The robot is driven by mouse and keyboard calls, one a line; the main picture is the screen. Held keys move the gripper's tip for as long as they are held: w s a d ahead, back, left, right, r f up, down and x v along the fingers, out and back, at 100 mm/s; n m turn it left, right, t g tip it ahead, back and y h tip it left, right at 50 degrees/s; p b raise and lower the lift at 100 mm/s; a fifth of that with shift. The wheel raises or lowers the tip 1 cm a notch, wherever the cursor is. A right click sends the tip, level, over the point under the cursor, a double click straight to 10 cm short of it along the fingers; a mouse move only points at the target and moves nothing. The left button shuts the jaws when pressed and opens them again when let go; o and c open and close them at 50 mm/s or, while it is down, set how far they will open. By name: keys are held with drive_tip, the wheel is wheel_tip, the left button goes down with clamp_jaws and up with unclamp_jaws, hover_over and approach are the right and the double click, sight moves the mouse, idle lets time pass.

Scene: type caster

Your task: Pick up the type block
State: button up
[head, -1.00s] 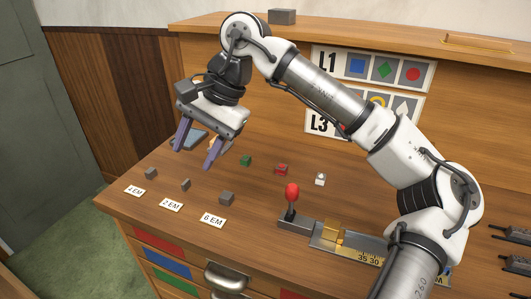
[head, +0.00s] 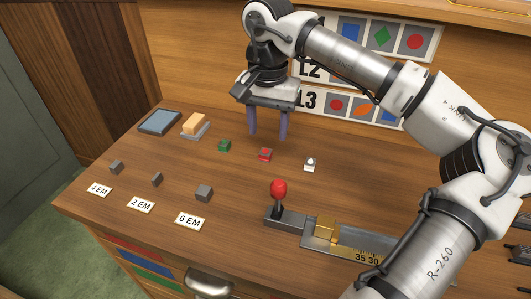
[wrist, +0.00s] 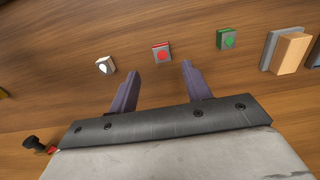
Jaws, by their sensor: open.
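Three small type blocks stand apart on the wooden desk top (head: 235,185). The red-topped block (head: 265,155) is in the middle, the green block (head: 224,146) to its left and the white block (head: 311,164) with a dark mark to its right. My gripper (head: 268,138) points down above the desk, just behind the red-topped block in the head view, fingers open and empty. In the wrist view, the red-topped block (wrist: 161,52) lies beyond the fingertips (wrist: 159,70), in line with the gap. The white block (wrist: 105,65) and green block (wrist: 226,39) lie outside the fingers.
Several grey spacers, one being (head: 204,193), sit behind EM labels. A red-knobbed lever (head: 279,192) and brass-blocked scale (head: 326,228) stand at the front right. An orange block on a grey base (head: 195,125) and a dark pad (head: 160,122) lie back left.

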sight(266, 151)
drive_tip(key=f, duration=0.2)
drive_tip(key=f+p, duration=0.1)
drive_tip(key=f, duration=0.2)
drive_tip(key=shift+s+a+f, duration=0.1)
drive_tip(key=shift+a+f, duration=0.1)
drive_tip(key=shift+f, duration=0.1)
drive_tip(key=shift+c, duration=0.4)
clamp_jaws()
